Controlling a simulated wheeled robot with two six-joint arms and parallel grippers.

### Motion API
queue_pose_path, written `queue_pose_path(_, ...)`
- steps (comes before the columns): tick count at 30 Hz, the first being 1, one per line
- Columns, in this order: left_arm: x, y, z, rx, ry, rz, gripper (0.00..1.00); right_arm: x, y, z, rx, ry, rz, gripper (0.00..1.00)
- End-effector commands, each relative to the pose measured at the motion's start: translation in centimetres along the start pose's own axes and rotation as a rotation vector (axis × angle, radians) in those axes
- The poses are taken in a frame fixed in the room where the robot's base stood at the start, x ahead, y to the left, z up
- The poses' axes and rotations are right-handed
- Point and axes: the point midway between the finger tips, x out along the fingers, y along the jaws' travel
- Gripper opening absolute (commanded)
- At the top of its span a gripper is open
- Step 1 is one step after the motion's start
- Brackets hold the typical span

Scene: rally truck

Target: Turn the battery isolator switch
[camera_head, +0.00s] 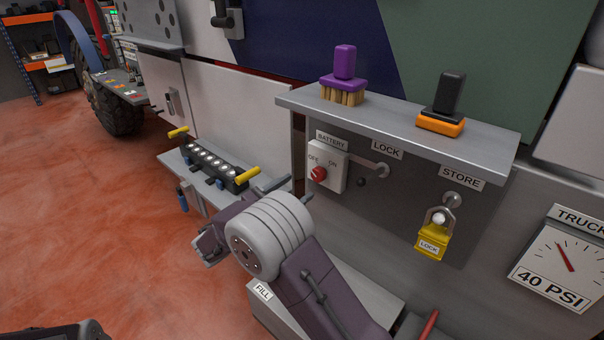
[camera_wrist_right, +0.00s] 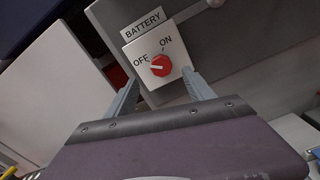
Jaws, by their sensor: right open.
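The battery isolator switch is a red round knob (camera_head: 319,174) on a white box (camera_head: 328,160) under the BATTERY label. In the right wrist view the knob (camera_wrist_right: 160,65) has a pale pointer mark toward OFF, with ON at its upper right. My right gripper (camera_head: 284,191) is open just in front of the box, at its lower left in the head view. In the wrist view the open fingers (camera_wrist_right: 160,77) point at the box, with the knob between their tips in the picture. Nothing is between the fingers; contact cannot be told.
A grey shelf (camera_head: 400,118) above the switch holds a purple brush (camera_head: 344,75) and an orange-and-black block (camera_head: 442,105). A yellow padlock (camera_head: 432,242) hangs right of the switch. A socket rail (camera_head: 212,165) lies on a ledge at left.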

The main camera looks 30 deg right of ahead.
Motion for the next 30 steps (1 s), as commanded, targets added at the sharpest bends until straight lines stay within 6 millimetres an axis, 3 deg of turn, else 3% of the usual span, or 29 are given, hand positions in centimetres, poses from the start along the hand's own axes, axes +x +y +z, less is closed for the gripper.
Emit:
queue_pose_path(12, -1.1, 0.0, -0.1, 0.0, 0.0, 0.0, 0.76, 7.7, -0.1, 0.1, 0.001, 0.002, -0.004, 0.62)
queue_pose_path(23, -1.2, 0.0, -0.1, 0.0, 0.0, 0.0, 0.76, 8.7, -0.2, -0.1, 0.001, 0.003, -0.002, 0.62)
queue_pose_path(30, -1.2, 0.0, -0.1, 0.0, 0.0, 0.0, 0.76, 8.7, -0.2, -0.1, 0.001, 0.003, -0.003, 0.0)
